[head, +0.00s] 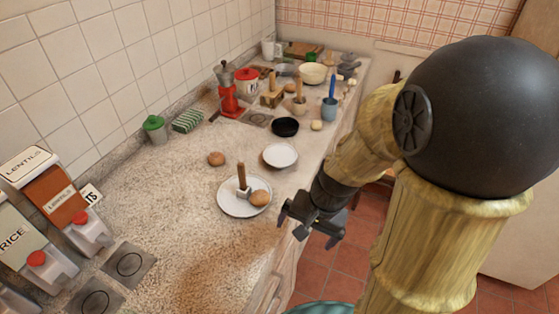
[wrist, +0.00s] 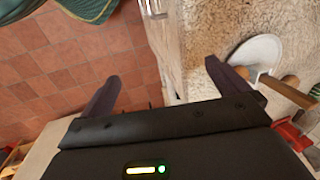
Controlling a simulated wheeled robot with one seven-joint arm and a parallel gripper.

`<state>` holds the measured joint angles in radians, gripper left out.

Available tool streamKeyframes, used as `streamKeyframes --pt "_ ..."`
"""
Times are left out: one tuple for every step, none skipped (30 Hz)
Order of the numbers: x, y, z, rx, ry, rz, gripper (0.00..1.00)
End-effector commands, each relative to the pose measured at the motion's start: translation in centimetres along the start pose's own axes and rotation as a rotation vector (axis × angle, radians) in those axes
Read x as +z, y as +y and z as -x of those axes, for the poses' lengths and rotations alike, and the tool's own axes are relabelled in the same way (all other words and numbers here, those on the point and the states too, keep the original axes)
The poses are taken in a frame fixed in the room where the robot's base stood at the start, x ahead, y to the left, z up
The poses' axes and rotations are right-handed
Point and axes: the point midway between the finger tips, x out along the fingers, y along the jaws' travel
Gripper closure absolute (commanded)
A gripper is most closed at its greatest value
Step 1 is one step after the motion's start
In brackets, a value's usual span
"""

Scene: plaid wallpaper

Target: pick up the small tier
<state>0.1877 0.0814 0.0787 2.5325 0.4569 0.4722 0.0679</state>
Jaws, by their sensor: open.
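No thing here is clearly marked as the small tier, and I cannot tell which one it is. A small white plate (head: 280,155) lies empty on the counter in the head view. Nearer is a larger white plate (head: 232,207) holding a wooden-handled mallet (head: 242,178) and a brown potato-like item (head: 260,198). The larger plate also shows at the right of the wrist view (wrist: 252,52). My gripper (head: 309,226) is open and empty, pointing down beside the counter's front edge, to the right of the larger plate and apart from it.
A brown round item (head: 216,158) and a black bowl (head: 285,126) lie farther back on the counter (head: 160,215). Dispensers stand at the left. The near counter middle is clear.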

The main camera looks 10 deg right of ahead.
Motion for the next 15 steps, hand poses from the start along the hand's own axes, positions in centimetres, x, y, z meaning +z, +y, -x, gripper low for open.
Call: streamKeyframes --pt "0.0 0.0 -0.8 -0.028 -0.026 -0.092 0.0" --pt "-0.1 -0.2 -1.1 -0.047 -0.04 -0.147 0.0" --pt "-0.1 -0.4 -1.4 -0.073 -0.06 -0.219 0.0" --pt "-0.2 -0.7 -1.6 -0.093 -0.075 -0.274 0.0" --pt "-0.3 -0.9 -1.8 -0.113 -0.09 -0.328 0.0" --pt "-0.4 -1.2 -2.0 -0.141 -0.11 -0.398 0.0" --pt "-0.6 -1.4 -2.2 -0.163 -0.124 -0.451 0.0" --pt "-0.8 -1.7 -2.4 -0.185 -0.139 -0.504 0.0" --pt "-1.1 -2.0 -2.6 -0.215 -0.159 -0.575 0.0" --pt "-1.4 -2.2 -2.7 -0.239 -0.172 -0.628 0.0" --pt "-1.6 -2.5 -2.8 -0.264 -0.187 -0.68 0.0" --pt "-2.1 -2.8 -2.9 -0.297 -0.205 -0.75 0.0" --pt "-2.5 -3.1 -3.0 -0.323 -0.22 -0.801 0.0" --pt "-2.9 -3.3 -3.0 -0.349 -0.232 -0.853 0.0" --pt "-3.6 -3.6 -3.0 -0.386 -0.25 -0.921 0.0"
